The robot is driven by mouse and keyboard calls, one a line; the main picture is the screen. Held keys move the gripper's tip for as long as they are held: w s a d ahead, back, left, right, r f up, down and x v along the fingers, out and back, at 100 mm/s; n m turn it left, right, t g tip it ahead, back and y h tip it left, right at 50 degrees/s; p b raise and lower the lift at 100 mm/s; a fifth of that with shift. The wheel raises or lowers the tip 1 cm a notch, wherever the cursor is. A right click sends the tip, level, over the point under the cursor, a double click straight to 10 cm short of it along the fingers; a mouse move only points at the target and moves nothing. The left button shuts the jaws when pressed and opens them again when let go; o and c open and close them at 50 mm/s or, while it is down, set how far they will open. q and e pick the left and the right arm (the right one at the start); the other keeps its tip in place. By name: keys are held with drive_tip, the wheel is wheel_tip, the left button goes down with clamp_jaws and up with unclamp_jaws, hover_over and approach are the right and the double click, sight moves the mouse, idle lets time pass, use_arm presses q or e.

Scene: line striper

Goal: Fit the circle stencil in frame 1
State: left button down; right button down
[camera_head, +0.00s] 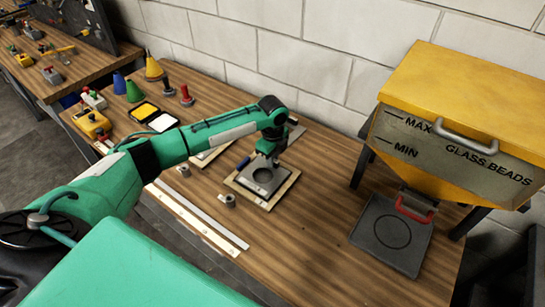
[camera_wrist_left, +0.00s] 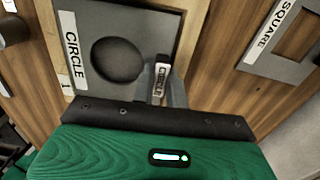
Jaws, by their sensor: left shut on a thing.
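The circle stencil (camera_wrist_left: 150,30) is a grey plate with a round hole, a CIRCLE label and an upright handle (camera_wrist_left: 160,80) also marked CIRCLE. My left gripper (camera_wrist_left: 168,88) is shut on that handle. In the head view the stencil (camera_head: 263,181) lies over the wooden frame 1 (camera_head: 244,190), whose rim shows around it. The frame's label 1 (camera_wrist_left: 65,85) shows in the left wrist view beside the plate. I cannot tell whether the plate is fully seated or slightly above the frame. The gripper hides part of the plate. My right gripper is not in view.
A square stencil (camera_wrist_left: 285,45) lies at the right in the left wrist view. A yellow glass beads hopper (camera_head: 455,120) stands over a dark tray (camera_head: 385,262) at the right. Cones (camera_head: 134,92) stand at the back left. A metal strip (camera_head: 205,220) runs along the front.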

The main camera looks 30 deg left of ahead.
use_arm(q)
drive_tip(key=shift+f, duration=0.4)
idle(0.3)
drive_tip(key=shift+f, duration=0.2)
idle(0.3)
drive_tip(key=shift+s, duration=0.1)
drive_tip(key=c, duration=1.3)
unclamp_jaws()
drive_tip(key=shift+c, duration=0.2)
drive_tip(key=shift+o, duration=0.2)
